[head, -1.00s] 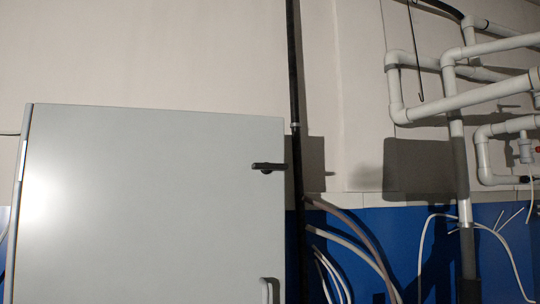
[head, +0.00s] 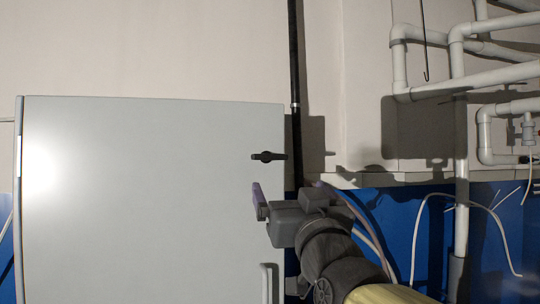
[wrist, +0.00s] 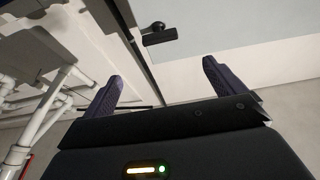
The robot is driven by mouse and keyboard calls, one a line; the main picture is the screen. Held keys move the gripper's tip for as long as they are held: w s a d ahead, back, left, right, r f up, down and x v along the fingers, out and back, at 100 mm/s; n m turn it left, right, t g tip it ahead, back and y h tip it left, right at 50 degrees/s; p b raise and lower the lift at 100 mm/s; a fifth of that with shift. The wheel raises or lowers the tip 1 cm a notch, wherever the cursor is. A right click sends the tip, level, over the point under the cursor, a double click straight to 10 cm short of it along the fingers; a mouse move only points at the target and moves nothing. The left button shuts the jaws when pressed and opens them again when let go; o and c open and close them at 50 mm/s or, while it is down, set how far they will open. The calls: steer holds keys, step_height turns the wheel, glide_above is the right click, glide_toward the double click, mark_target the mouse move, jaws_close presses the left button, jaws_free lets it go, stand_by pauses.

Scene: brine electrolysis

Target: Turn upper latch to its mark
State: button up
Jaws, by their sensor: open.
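The upper latch (head: 269,156) is a small black handle near the upper right edge of the grey cabinet door (head: 140,200). It lies horizontal in the head view. It also shows in the wrist view (wrist: 159,36), beyond my fingers and between them. My gripper (head: 258,200) is in front of the door, below the latch and apart from it. In the wrist view its two purple fingers (wrist: 160,80) are wide apart with nothing between them. I cannot make out a mark beside the latch.
A pale vertical handle (head: 266,283) sits lower on the door's right edge. A black vertical pipe (head: 295,70) runs just right of the cabinet. Pale pipes (head: 400,60) and loose hoses (head: 375,235) are on the right. The space in front of the latch is clear.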

mark_target(271, 156)
steer(key=p+x, duration=0.9)
steer(key=x, duration=0.7)
steer(key=shift+p, duration=0.35)
steer(key=shift+w+a+r+p, duration=0.1)
steer(key=shift+w+a+p, duration=0.2)
steer(key=shift+w, duration=0.4)
steer(key=shift+d, duration=0.1)
steer(key=shift+c, duration=0.2)
steer(key=c, duration=0.9)
